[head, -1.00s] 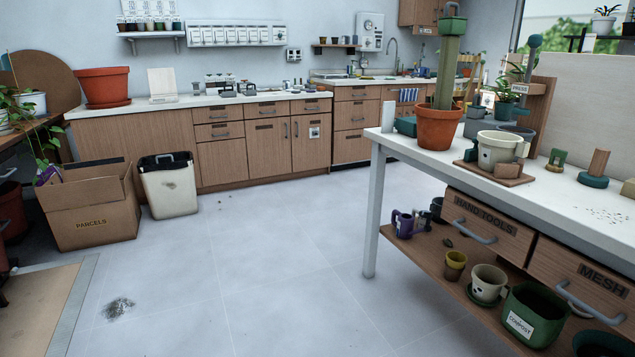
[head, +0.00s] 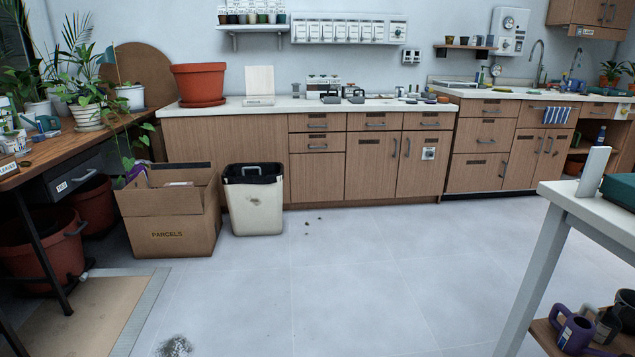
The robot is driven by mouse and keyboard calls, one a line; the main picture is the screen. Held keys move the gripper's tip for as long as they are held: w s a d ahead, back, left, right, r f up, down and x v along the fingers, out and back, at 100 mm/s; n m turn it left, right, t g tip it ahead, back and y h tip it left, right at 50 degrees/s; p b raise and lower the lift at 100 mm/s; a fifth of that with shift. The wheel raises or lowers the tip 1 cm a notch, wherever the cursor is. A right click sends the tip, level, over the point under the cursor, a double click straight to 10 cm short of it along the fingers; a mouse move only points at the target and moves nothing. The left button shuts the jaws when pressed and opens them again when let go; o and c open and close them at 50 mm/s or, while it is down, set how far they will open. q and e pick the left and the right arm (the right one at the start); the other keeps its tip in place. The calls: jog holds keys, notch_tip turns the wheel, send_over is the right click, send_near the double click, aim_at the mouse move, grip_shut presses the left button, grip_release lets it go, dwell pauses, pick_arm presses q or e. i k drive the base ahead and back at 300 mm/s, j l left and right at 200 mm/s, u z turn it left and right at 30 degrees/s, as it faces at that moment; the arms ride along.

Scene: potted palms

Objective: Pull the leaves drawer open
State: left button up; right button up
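I cannot pick out the leaves drawer for sure, as most drawer labels are too small to read. A dark drawer (head: 75,178) with a small white tag hangs under the wooden desk at the left. Neither of my grippers is in view.
A cardboard box marked PARCELS (head: 168,215) and a white bin (head: 254,203) stand before the counter's left end. A white table (head: 560,212) is at the right edge. A mat (head: 75,315) lies at lower left.

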aim_at(382, 120)
jog(key=i+z, duration=0.4)
jog(key=i, duration=1.95)
